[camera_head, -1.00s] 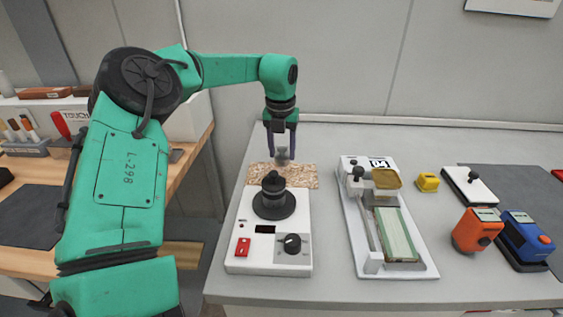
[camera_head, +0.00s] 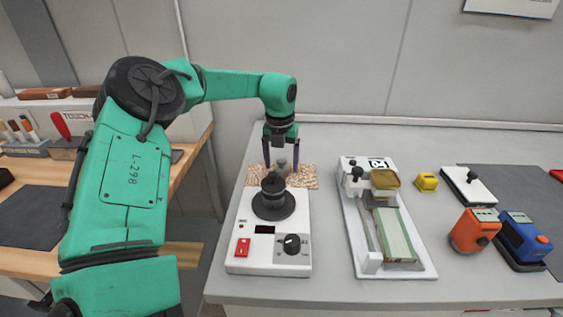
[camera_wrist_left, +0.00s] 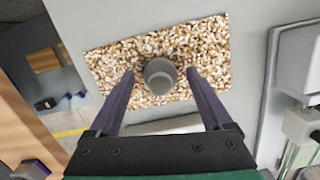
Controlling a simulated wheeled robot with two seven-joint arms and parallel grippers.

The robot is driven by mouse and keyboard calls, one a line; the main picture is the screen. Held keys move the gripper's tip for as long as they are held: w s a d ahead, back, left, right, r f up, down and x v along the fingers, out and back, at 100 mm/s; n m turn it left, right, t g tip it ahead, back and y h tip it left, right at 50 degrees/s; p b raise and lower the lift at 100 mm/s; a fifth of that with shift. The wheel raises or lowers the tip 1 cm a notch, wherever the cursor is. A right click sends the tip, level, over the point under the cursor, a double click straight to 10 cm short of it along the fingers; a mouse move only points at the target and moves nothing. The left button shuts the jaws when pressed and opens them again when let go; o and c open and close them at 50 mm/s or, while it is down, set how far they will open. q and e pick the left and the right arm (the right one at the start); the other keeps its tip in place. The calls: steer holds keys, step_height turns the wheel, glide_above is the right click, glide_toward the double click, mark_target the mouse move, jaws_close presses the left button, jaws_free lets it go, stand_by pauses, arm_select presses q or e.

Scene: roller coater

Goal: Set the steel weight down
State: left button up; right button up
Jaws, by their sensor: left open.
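The steel weight (camera_head: 282,165) is a small grey cylinder. It appears to stand upright on a speckled cork-like mat (camera_head: 307,177) behind the white device. My left gripper (camera_head: 281,169) points down over the mat, with one finger on each side of the weight. In the left wrist view, the weight (camera_wrist_left: 160,76) sits between the spread fingertips, with gaps on both sides, over the mat (camera_wrist_left: 205,42). The left gripper is open. Its lower contact with the mat is partly hidden by the device's black knob. My right gripper is not in view.
A white device with a black round platform (camera_head: 274,203) stands just in front of the mat. A white coater with a green plate (camera_head: 395,235) is to its right. A yellow block (camera_head: 427,182), an orange device (camera_head: 474,231) and a blue device (camera_head: 523,238) stand farther right.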

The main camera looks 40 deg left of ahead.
mark_target(281, 171)
arm_select(q)
step_height(281, 171, up, 12)
steer(key=s, duration=0.1)
steer(key=shift+s+d+b, duration=0.15)
steer(key=shift+d+b, duration=0.2)
steer(key=shift+b, duration=0.1)
steer(key=shift+f, duration=0.1)
